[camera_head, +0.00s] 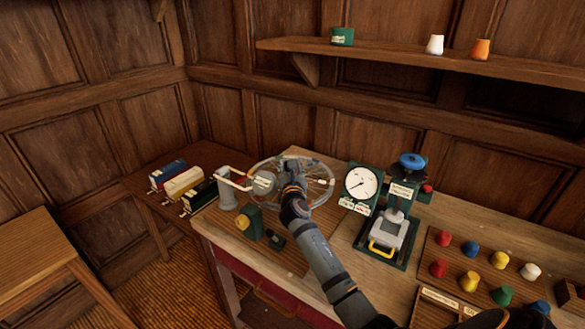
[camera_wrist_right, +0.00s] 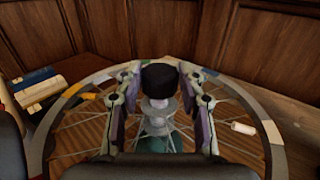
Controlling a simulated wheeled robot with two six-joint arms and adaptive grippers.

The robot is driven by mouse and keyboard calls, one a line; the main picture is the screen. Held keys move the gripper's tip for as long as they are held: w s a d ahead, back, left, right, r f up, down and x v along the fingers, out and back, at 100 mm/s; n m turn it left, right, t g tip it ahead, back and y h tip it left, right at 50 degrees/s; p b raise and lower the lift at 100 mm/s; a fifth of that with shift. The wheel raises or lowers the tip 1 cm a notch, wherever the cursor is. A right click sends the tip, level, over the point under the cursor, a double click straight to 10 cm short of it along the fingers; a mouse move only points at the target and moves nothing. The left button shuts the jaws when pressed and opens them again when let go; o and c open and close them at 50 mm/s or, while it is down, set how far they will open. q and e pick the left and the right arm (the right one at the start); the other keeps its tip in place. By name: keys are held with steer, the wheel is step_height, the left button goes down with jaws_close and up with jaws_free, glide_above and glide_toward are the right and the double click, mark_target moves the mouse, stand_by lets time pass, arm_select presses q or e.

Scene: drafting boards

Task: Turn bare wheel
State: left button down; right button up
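The bare wheel (camera_head: 327,174), a grey rim with thin spokes and coloured tags, lies at the back of the bench beside a grey stand (camera_head: 228,194). In the right wrist view its rim (camera_wrist_right: 272,131) curves around my gripper, and its silvery hub (camera_wrist_right: 158,111) is below the fingertips. My right gripper (camera_wrist_right: 160,72) is over the wheel with its fingers apart. A black round knob (camera_wrist_right: 158,77) shows between the fingertips; I cannot tell if they touch it. In the head view my forearm hides part of the wheel. My left gripper is out of view.
A dial gauge (camera_head: 361,183) and a press with a blue knob (camera_head: 412,161) stand right of the wheel. A board of coloured pegs (camera_head: 482,261) is at the front right. A shelf (camera_head: 420,58) runs above.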

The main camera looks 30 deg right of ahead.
steer(key=o, duration=0.4)
steer(key=shift+c, duration=0.2)
step_height(320, 180, up, 10)
